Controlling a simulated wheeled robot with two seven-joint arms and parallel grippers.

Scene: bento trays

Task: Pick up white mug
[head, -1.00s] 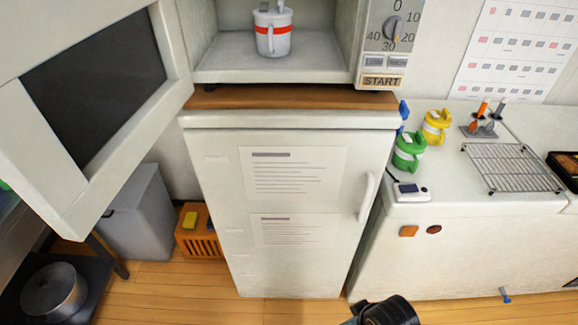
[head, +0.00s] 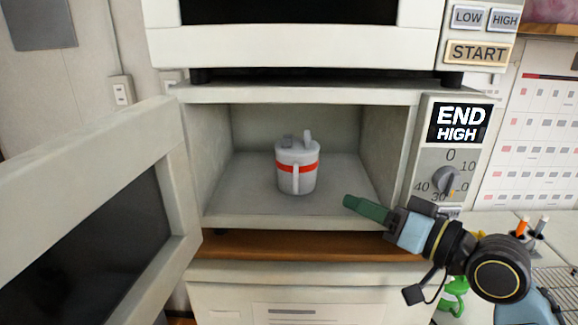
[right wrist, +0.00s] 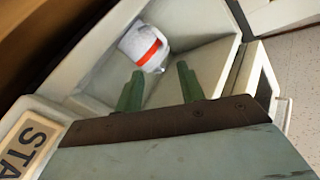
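The white mug (head: 297,172) with a red band stands upright inside the open microwave (head: 245,190), near the middle of its floor. Its handle faces the front, and grey items show at its top. My right gripper (head: 352,203) is at the microwave's front opening, right of the mug and apart from it. In the right wrist view its two green fingers (right wrist: 157,82) are spread with nothing between them, and the mug (right wrist: 143,48) lies beyond the fingertips. My left gripper is in none of the views.
The microwave door (head: 95,215) stands open at the left. Its control panel (head: 452,165) is close to my right arm. Another microwave (head: 300,45) sits on top. A green mug (head: 455,292) and a wire rack (head: 560,292) are on the right counter.

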